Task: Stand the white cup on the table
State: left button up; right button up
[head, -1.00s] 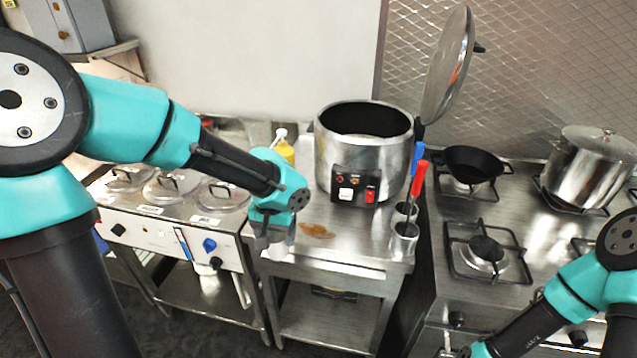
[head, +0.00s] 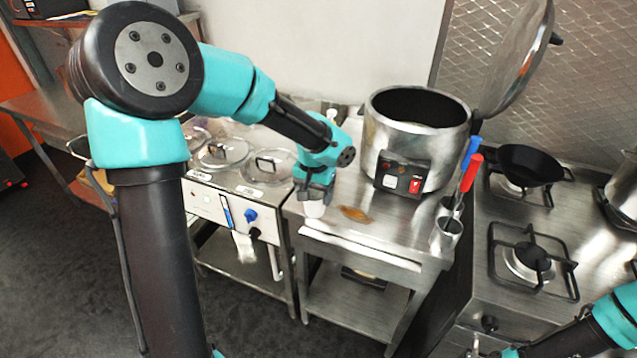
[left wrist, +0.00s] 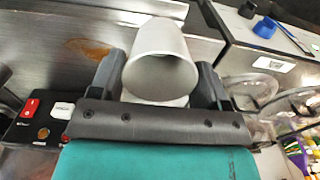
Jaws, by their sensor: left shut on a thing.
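My left gripper (head: 314,186) is shut on the white cup (head: 314,208) at the front left corner of the steel table (head: 375,232). The cup shows below the fingers in the head view. In the left wrist view, the cup (left wrist: 160,65) sits between the two dark fingers of the gripper (left wrist: 162,82), its open mouth facing the camera. I cannot tell whether its base touches the table. My right arm enters at the lower right of the head view; its gripper (head: 478,346) is at the bottom edge, too unclear to read.
A large steel pot (head: 415,140) with a raised lid stands behind on the table. A brown spill (head: 356,214) lies right of the cup. Steel cups holding red- and blue-handled tools (head: 447,232) stand at the right edge. A stove (head: 530,265) is to the right.

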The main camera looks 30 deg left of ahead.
pick_arm(q)
jog(key=w+a, duration=0.4)
jog(key=w, duration=0.2)
jog(key=shift+w+f, duration=0.35)
jog(key=shift+w+a+f, duration=0.15)
jog(key=shift+w+f, duration=0.05)
jog(key=shift+f, duration=0.75)
jog(key=shift+w+a+f, duration=0.15)
jog(key=shift+f, duration=0.75)
jog(key=shift+f, duration=0.1)
jog(key=o, duration=0.9)
notch_tip(320, 180, up, 12)
jog(key=shift+r, duration=0.15)
